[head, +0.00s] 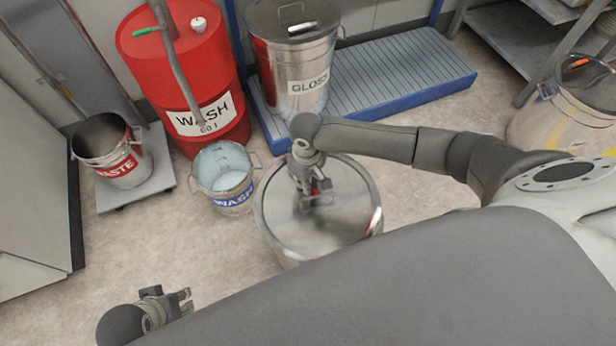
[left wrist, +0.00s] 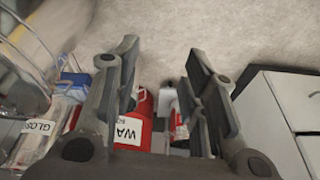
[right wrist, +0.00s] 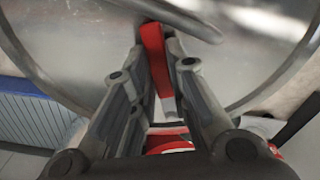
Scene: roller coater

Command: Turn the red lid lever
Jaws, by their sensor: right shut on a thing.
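The red lid lever (right wrist: 155,55) stands on a round metal lid (head: 335,225) that covers a drum in the middle of the head view. My right gripper (head: 312,198) is over the lid, and its fingers (right wrist: 163,80) close around the red lever in the right wrist view. In the head view the lever is mostly hidden by the gripper, with only a little red showing. My left gripper (head: 186,300) is at the lower left of the head view, apart from the drum. Its fingers are wide apart and empty in the left wrist view (left wrist: 165,90).
A WASH bucket (head: 232,198) stands just left of the drum. A WASTE bucket (head: 122,172) stands on a grey dolly (head: 160,180). A red WASH drum (head: 190,65) and a GLOSS container (head: 300,60) are behind, near a blue platform (head: 400,70). Floor at lower left is clear.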

